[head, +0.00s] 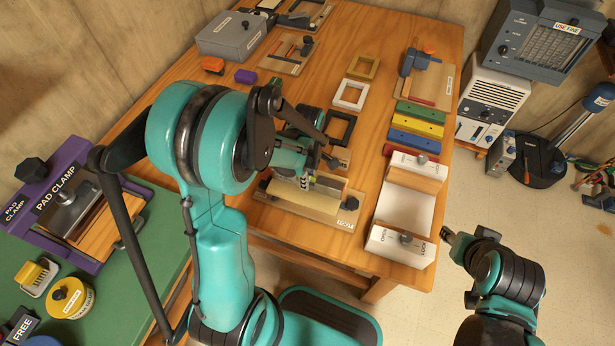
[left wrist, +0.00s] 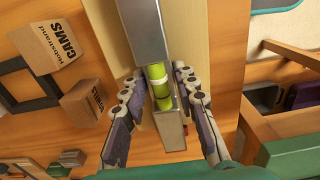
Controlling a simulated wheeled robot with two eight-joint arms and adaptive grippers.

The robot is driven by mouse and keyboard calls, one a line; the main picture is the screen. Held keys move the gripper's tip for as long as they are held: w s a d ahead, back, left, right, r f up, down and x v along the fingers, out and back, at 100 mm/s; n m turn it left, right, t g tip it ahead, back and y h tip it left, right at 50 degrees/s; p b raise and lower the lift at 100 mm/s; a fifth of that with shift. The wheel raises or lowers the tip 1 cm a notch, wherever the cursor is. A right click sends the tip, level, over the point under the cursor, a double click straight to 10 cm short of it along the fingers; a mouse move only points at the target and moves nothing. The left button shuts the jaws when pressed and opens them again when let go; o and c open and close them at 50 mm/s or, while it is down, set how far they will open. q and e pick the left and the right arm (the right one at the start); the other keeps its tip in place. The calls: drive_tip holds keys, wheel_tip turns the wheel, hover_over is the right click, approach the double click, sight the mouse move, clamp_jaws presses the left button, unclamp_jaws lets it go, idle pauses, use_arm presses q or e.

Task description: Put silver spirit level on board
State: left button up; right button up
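The silver spirit level (left wrist: 171,132) has a bright green vial and lies lengthwise between the fingers of my left gripper (left wrist: 160,80) in the left wrist view. Both fingertips appear to press its sides near the vial. In the head view my left gripper (head: 304,182) is over a labelled wooden board (head: 325,211) near the table's front edge; the arm hides part of it. A pale wooden surface (left wrist: 211,60) is under the level; I cannot tell whether they touch. My right gripper (head: 453,238) is off the table's right side, too small to judge.
A white tray (head: 404,210) with upright ends stands right of the board. A purple pad clamp (head: 72,195) is on the green bench at left. Small cardboard boxes (left wrist: 48,42) are left in the wrist view.

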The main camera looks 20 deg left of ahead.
use_arm(q)
drive_tip(key=shift+o, duration=1.3)
drive_tip(key=shift+r, duration=0.25)
wheel_tip(320, 180, up, 12)
drive_tip(key=p, duration=0.6)
drive_tip(key=s+d+r+m+t, duration=0.4)
drive_tip(key=s+r+m+t, duration=0.3)
drive_tip(key=m, duration=1.1)
wheel_tip(320, 180, up, 2)
drive_tip(key=s, duration=0.2)
drive_tip(key=shift+s+r+m, duration=0.2)
drive_tip(key=shift+s+m, duration=0.1)
drive_tip(key=shift+s, duration=0.05)
